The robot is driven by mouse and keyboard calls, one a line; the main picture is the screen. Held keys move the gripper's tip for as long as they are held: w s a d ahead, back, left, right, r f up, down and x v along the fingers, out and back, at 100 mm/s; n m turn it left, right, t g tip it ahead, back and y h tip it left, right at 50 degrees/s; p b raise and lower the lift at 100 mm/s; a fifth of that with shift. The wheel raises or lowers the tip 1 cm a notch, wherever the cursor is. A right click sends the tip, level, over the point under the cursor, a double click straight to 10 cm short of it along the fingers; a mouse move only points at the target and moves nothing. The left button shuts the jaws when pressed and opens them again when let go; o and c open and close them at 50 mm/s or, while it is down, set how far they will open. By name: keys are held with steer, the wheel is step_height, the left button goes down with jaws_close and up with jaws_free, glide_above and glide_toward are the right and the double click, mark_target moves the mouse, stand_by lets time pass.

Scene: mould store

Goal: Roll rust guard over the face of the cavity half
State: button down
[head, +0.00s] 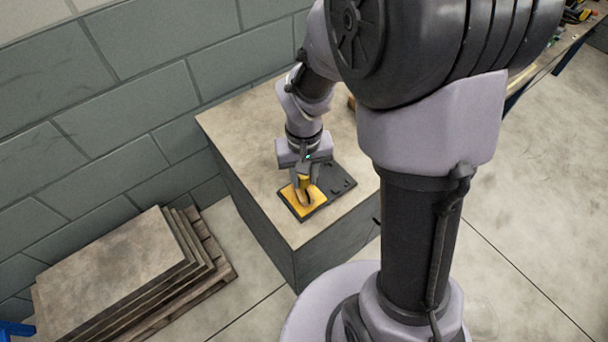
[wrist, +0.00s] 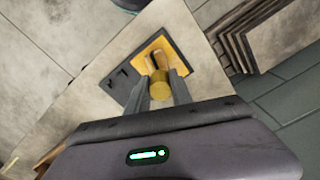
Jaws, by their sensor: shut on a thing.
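A flat dark plate (head: 338,185), seemingly the cavity half, lies on the plinth top. It has small dark features on one side and a yellow square area (head: 312,208) with a dark border on the other. I cannot tell whether the yellow is a coat of rust guard. My gripper (head: 303,182) is above the plate, shut on a roller with a yellow handle (wrist: 160,89). The roller's tan head (wrist: 154,60) is over the yellow area in the wrist view and seems to touch it. The fingers and handle hide part of the face.
The plinth top (head: 240,120) is mostly bare around the plate. A brown object (head: 351,103) shows partly behind my arm. A stack of boards (head: 120,265) on a pallet stands left by the block wall (head: 130,110). A bench (head: 550,50) stands far right.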

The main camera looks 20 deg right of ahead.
steer(key=shift+r+p, duration=3)
steer(key=shift+r, duration=0.55)
steer(key=shift+f, duration=0.1)
